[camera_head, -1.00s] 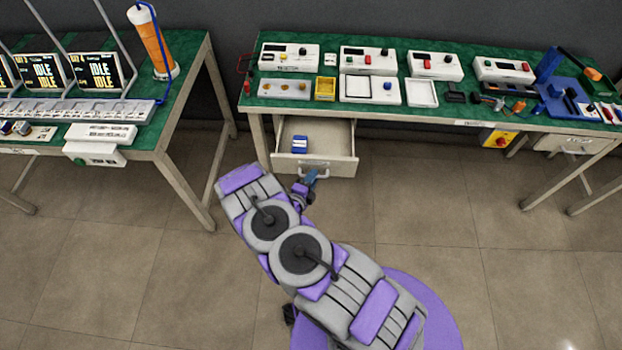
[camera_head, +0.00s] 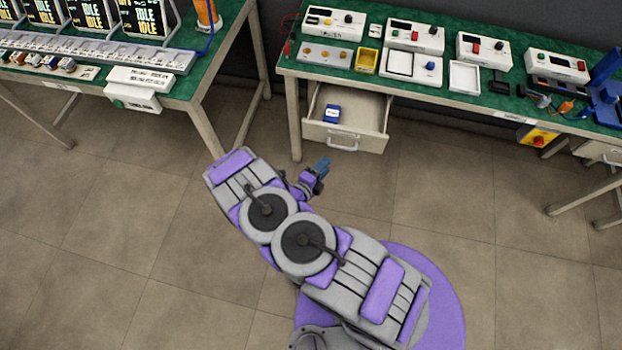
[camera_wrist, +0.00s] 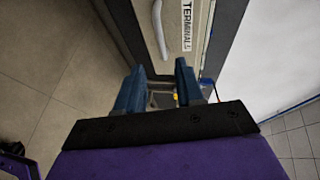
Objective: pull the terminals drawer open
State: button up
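The terminals drawer (camera_head: 362,139) is pulled out from under the right-hand green-topped table, with its inside showing. A small blue-and-white box (camera_head: 332,113) sits in its left part. The drawer's pale curved handle (camera_head: 343,147) is on its front. In the wrist view the handle (camera_wrist: 160,29) and the "TERMINALS" label (camera_wrist: 187,25) show beyond the fingertips. My gripper (camera_head: 323,163) is in front of the drawer, below and left of the handle in the head view, and apart from it. In the wrist view its blue fingers (camera_wrist: 157,80) are spread with nothing held between them.
The right-hand table (camera_head: 290,66) carries several white instrument boxes and trays. A second table (camera_head: 205,93) with screens stands at the left, its leg near my arm. A yellow box with a red knob (camera_head: 537,137) hangs under the right table. The tiled floor in front is clear.

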jog(key=v, duration=0.6)
jog(key=shift+s+a, duration=0.2)
jog(key=shift+s, duration=0.1)
